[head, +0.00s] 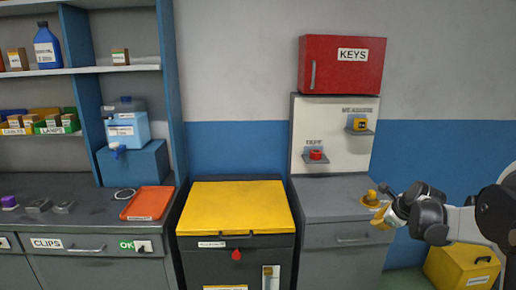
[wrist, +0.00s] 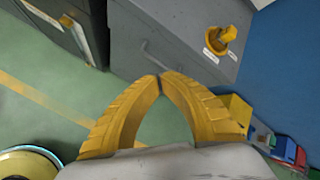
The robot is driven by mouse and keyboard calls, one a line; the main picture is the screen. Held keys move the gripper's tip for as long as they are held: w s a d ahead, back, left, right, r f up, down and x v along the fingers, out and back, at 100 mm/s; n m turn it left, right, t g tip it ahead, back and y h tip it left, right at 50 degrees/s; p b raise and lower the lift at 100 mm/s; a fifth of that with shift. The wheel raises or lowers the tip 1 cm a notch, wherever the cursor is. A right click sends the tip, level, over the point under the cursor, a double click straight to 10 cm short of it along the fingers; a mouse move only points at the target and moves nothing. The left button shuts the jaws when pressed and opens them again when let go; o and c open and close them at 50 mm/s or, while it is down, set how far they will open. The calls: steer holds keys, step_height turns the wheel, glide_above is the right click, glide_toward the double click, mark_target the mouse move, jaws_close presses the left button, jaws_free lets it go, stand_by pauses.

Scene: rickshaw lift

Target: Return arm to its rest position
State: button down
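My arm reaches in from the right in the head view. My gripper (head: 382,217) hangs in front of the grey cabinet (head: 335,212), near its right front edge. In the wrist view the two yellow fingers of my gripper (wrist: 161,80) curve together and their tips meet, with nothing seen between them. A yellow round fixture with a raised handle (head: 370,198) sits on the cabinet top just behind my gripper; it also shows in the wrist view (wrist: 219,40), apart from the fingers.
A red KEYS box (head: 341,70) is on the wall above. A yellow-lidded bin (head: 236,208) stands left of the cabinet. A yellow box (head: 460,268) is on the floor beneath my arm. Coloured bins (wrist: 286,149) lie right in the wrist view. Green floor (wrist: 50,75) is open at left.

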steer(key=s+a+r+n, duration=0.5)
steer(key=s+a+n, duration=0.2)
steer(key=s+a, duration=0.15)
steer(key=s+a+r+n, duration=0.4)
steer(key=s+a+n, duration=0.25)
steer(key=s, duration=0.25)
steer(key=s+a+f+n, duration=0.2)
steer(key=s+n, duration=0.4)
steer(key=s, duration=0.3)
steer(key=s+a+f+n+g, duration=0.1)
steer(key=s+a+n, duration=0.4)
steer(key=s, duration=0.4)
steer(key=shift+s+f+n+h, duration=0.15)
steer(key=shift+f+n+h, duration=0.2)
steer(key=shift+n, duration=0.5)
